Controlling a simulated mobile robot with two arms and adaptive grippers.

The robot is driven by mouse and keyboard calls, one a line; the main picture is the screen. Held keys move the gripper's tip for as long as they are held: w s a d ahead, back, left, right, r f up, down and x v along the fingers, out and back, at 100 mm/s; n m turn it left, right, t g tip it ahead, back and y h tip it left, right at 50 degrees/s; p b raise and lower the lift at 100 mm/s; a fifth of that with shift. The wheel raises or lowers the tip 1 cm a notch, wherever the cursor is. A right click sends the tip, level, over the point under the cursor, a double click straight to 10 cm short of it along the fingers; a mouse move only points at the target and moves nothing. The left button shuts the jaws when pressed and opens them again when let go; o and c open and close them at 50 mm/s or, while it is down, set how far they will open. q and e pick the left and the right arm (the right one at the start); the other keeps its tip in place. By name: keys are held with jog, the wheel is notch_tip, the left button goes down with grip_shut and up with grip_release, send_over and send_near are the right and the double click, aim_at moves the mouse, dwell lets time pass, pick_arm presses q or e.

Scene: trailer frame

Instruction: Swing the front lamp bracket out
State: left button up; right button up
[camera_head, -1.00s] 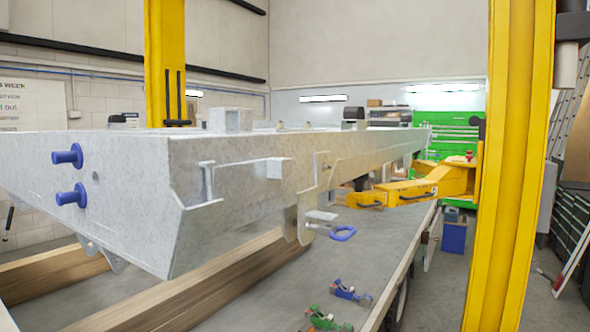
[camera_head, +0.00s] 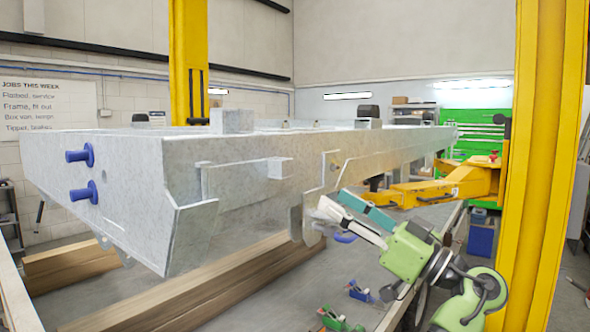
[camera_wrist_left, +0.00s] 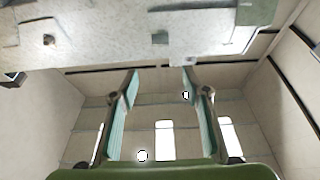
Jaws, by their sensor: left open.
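The grey galvanised trailer frame (camera_head: 135,160) fills the left and middle of the head view. On its near side a flat grey bar with a small block (camera_head: 281,168) at its right end lies along the rail; it looks like the front lamp bracket, but I cannot be sure. My left gripper (camera_head: 333,202) is right of that block and lower, open and empty, its fingers towards the frame. In the left wrist view the two teal fingers (camera_wrist_left: 160,73) stand apart with nothing between them, and the frame side (camera_wrist_left: 110,40) crosses the top. My right gripper is not in view.
A yellow post (camera_head: 535,170) stands at the right, with a yellow lift arm (camera_head: 430,192) reaching under the frame. Wooden beams (camera_head: 190,285) lie below. A blue bin (camera_head: 481,238) stands behind.

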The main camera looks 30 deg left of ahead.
aim_at(288, 170)
pick_arm(q)
jog(key=p+x, duration=0.7)
jog(key=x, duration=0.6)
jog(key=shift+s, duration=0.15)
jog(key=shift+a+r, duration=0.1)
jog(key=shift+a, duration=0.45)
grip_shut()
